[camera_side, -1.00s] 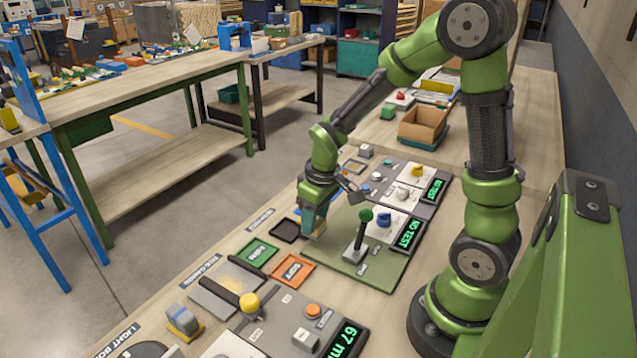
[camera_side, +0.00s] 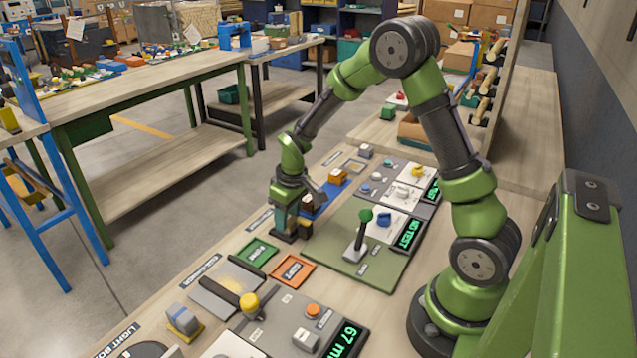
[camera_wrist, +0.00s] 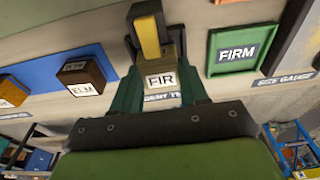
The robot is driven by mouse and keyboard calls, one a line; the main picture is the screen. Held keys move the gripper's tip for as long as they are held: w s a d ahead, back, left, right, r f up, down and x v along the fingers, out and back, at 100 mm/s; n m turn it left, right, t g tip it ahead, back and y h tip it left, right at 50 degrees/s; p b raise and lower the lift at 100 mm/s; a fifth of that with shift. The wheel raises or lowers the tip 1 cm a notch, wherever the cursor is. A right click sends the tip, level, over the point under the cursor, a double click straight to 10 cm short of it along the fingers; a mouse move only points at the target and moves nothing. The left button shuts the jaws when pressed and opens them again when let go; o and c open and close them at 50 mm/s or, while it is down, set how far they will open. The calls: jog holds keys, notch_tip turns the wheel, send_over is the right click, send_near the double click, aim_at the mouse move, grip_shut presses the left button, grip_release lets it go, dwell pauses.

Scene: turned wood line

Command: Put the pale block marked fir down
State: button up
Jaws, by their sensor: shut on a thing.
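The pale block marked FIR (camera_wrist: 159,79) is between the two green fingers of my gripper (camera_wrist: 160,92) in the wrist view, with its label facing the camera. My gripper (camera_side: 290,222) is shut on it. In the side view the gripper is low over the small black tray (camera_side: 287,238), and the fingers mostly hide the block. A yellowish part and a dark rim show just beyond the fingertips in the wrist view. I cannot tell whether the block touches the tray.
A green FIRM tray (camera_side: 259,253) and an orange SOFT tray (camera_side: 292,270) lie in front. A green panel with a lever (camera_side: 358,245) is to the right. Behind, a blue strip (camera_side: 327,192) carries blocks, including a dark one marked ELM (camera_wrist: 82,75).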

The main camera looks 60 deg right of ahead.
jog(key=shift+f, duration=0.2)
jog(key=o, duration=1)
notch_tip(320, 180, up, 12)
jog(key=s, duration=0.2)
jog(key=s+a+r+m+t, duration=0.1)
jog(key=s+a+r, duration=0.2)
jog(key=s, duration=0.2)
jog(key=s+a+r+m+t+y, duration=0.1)
jog(key=s+a+r+t, duration=0.1)
jog(key=s, duration=0.4)
jog(key=s+a+r+m+t+y, duration=0.1)
jog(key=s+a+r+m+t, duration=0.1)
jog(key=s+a+r, duration=0.2)
jog(key=shift+s+a+r, duration=0.4)
jog(key=shift+s+r, duration=0.25)
